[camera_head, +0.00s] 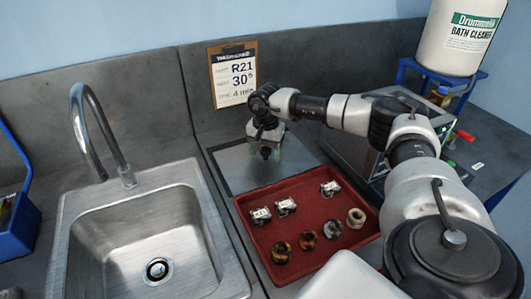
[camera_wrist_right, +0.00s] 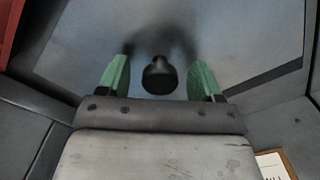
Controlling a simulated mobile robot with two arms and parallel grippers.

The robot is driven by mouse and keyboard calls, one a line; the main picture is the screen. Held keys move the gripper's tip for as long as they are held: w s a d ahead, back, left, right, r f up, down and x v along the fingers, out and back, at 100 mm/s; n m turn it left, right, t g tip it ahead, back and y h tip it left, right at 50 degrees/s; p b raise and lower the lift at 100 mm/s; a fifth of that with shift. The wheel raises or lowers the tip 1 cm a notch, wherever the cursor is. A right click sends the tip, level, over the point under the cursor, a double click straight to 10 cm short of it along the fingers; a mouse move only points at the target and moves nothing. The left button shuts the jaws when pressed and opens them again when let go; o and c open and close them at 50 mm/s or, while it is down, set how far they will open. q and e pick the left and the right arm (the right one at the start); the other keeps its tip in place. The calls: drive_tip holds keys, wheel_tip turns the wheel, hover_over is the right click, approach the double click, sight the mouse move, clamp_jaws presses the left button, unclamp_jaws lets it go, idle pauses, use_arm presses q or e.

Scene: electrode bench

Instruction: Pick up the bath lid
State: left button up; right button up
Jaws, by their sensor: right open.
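The bath lid (camera_head: 235,172) is a flat grey metal plate behind the red tray, partly covered by my right gripper and its shadow. It fills much of the right wrist view (camera_wrist_right: 245,45). Its black round knob (camera_wrist_right: 160,76) stands between the green fingertips there. My right gripper (camera_head: 266,148) points down over the lid. In the right wrist view its fingers (camera_wrist_right: 161,80) are open, one on each side of the knob, with a gap on both sides. My left gripper is not in view.
A red tray (camera_head: 290,184) with several small metal parts and rings lies just in front of the lid. A steel sink (camera_head: 75,235) with a tall faucet (camera_head: 85,125) is at left. A clipboard card (camera_head: 233,75) leans on the back wall. A bath cleaner container (camera_head: 460,40) stands at right.

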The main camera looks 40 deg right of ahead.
sight(266, 149)
drive_tip(key=shift+c, duration=0.3)
clamp_jaws()
drive_tip(key=shift+r, duration=0.4)
wheel_tip(266, 149, up, 3)
drive_tip(key=shift+s+r+b, duration=0.1)
drive_tip(key=shift+r+b, duration=0.1)
drive_tip(key=shift+b, duration=0.35)
drive_tip(key=s+a+r, duration=0.2)
drive_tip(key=s+r, duration=0.8)
drive_tip(key=s, duration=0.1)
drive_tip(key=shift+a+p, duration=0.15)
drive_tip(key=shift+p, duration=0.2)
drive_tip(key=shift+s+r, duration=0.1)
drive_tip(key=shift+r, duration=0.05)
